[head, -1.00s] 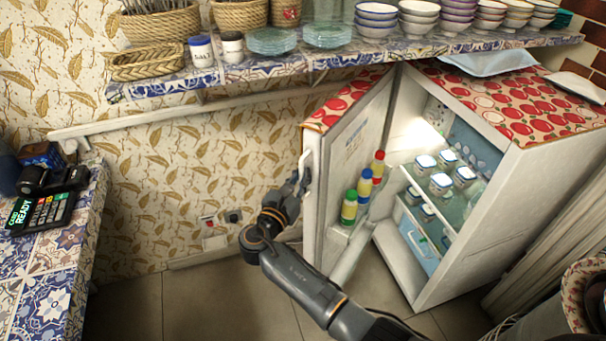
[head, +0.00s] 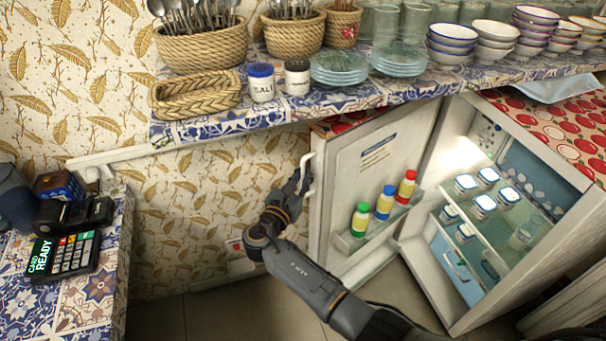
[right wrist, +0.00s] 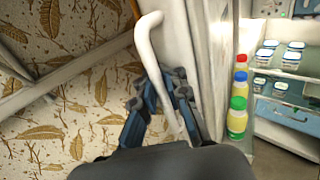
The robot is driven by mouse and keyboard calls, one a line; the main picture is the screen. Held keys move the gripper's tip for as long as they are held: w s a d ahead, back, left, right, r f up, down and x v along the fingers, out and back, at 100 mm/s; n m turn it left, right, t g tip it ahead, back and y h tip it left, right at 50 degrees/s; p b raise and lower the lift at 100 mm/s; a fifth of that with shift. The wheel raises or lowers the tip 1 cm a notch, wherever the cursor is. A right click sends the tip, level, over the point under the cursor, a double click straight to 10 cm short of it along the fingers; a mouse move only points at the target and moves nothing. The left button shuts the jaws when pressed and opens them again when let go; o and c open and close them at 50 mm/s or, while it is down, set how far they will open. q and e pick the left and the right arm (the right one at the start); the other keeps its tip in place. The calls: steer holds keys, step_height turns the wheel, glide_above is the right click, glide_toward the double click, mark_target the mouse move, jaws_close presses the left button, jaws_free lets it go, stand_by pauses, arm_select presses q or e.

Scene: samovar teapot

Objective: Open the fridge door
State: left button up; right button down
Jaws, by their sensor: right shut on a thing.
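The fridge (head: 560,165) stands at the right with its door (head: 365,165) swung wide open to the left. The door's inner side faces me, and its shelf holds three bottles with red, blue and green caps (head: 385,202). The white door handle (head: 306,172) is on the door's left edge. My right gripper (head: 300,182) is shut on this handle. In the right wrist view the handle (right wrist: 150,45) runs down between the fingers of my right gripper (right wrist: 165,90). My left gripper is not in view.
A tiled wall shelf (head: 340,102) with baskets, plates and bowls runs above the door. A tiled counter (head: 75,300) with a card terminal (head: 66,255) is at the left. Open floor lies between counter and fridge. Jars (head: 482,205) stand inside the fridge.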

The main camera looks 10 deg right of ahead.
steer(key=shift+w+a+f, duration=0.1)
steer(key=shift+a+f, duration=0.05)
steer(key=shift+a, duration=0.15)
steer(key=c, duration=1.4)
jaws_free()
steer(key=shift+a, duration=0.1)
steer(key=shift+c, duration=0.2)
steer(key=shift+a, duration=0.1)
steer(key=v, duration=0.7)
steer(key=shift+s+a, duration=0.1)
steer(key=shift+s, duration=0.15)
